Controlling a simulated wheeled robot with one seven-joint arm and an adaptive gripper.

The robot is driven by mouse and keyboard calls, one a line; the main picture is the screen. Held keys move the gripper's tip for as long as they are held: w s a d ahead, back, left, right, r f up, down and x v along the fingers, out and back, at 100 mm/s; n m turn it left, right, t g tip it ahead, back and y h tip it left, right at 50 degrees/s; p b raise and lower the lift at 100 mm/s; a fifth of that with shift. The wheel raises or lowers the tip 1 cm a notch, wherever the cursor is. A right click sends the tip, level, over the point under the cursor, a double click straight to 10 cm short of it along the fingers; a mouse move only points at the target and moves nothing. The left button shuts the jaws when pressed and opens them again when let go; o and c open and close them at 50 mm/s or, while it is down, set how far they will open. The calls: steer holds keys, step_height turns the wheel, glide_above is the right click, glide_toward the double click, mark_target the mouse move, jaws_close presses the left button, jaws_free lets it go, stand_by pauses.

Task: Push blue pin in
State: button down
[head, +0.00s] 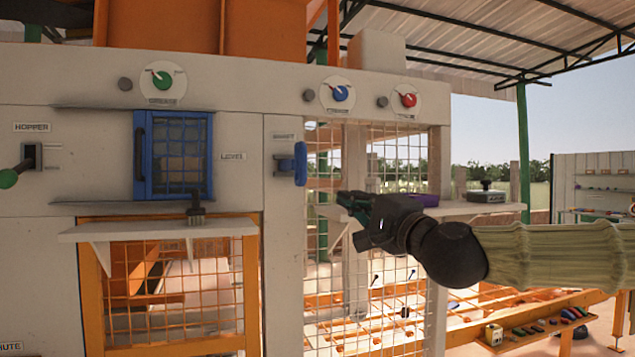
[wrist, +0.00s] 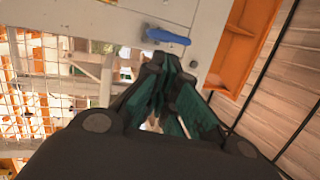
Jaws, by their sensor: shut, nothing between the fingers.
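The blue pin (head: 300,164) is an upright blue bar at a small plate on the right part of the white machine front, beside a small label. In the wrist view the blue pin (wrist: 168,36) lies just beyond the fingertips. My gripper (head: 345,200) is shut and empty, in front of the mesh panel, lower and to the right of the pin. In the wrist view my gripper (wrist: 158,62) has its green-padded fingers together. A gap shows between the fingertips and the pin. How far the pin stands out is hard to tell.
A blue-framed window (head: 174,155) sits left of the pin. A white shelf (head: 160,229) juts out below it. Another shelf (head: 465,210) holding a grey box (head: 486,195) and a purple object (head: 425,200) is behind my arm. Orange-framed mesh (head: 185,280) fills the lower front.

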steer(key=p+x, duration=0.7)
steer(key=x, duration=0.7)
stand_by(0.4)
